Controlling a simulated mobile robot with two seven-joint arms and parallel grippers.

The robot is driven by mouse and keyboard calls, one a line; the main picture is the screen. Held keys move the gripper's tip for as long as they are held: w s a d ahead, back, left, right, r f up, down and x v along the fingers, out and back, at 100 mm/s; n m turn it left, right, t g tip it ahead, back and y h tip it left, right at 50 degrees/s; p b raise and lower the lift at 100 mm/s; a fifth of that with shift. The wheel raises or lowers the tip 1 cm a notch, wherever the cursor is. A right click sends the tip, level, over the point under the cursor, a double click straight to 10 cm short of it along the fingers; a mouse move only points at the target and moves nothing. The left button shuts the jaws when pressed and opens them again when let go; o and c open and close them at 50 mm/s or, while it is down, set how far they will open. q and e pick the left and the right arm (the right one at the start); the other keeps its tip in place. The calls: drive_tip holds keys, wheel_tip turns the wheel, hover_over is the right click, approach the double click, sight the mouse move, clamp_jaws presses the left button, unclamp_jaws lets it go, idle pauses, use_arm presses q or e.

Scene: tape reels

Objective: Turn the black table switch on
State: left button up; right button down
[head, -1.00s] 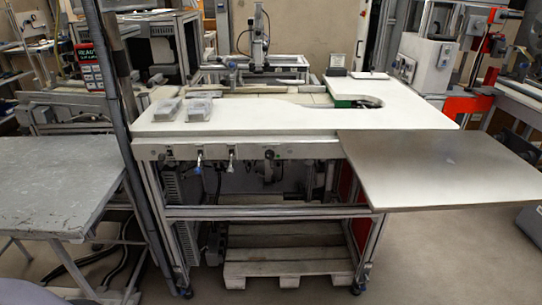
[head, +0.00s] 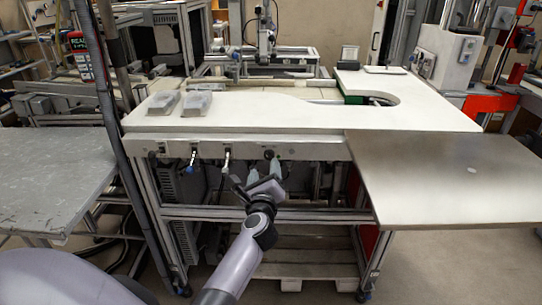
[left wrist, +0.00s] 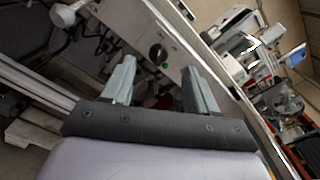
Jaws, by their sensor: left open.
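The black table switch (head: 269,154) is a small dark rotary knob on the white front panel of the table, below the tabletop (head: 300,118). My left gripper (head: 262,170) is open, with its two grey fingers pointing up toward the panel just below the switch. In the left wrist view the switch (left wrist: 157,52) shows as a black round knob between the two open fingers (left wrist: 158,72), beyond their tips. The gripper looks apart from the switch, with nothing between its fingers. My right gripper is not in view.
Two hose or cable fittings (head: 193,157) stick out of the panel left of the switch. A grey side board (head: 440,185) juts out at the right. A grey table (head: 50,180) stands at the left beside a dark upright post.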

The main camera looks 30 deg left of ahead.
sight(266, 155)
use_arm(q)
drive_tip(key=shift+b+x, duration=0.3)
drive_tip(key=shift+x, duration=3.35)
drive_tip(key=shift+s, duration=0.1)
drive_tip(key=c, duration=1)
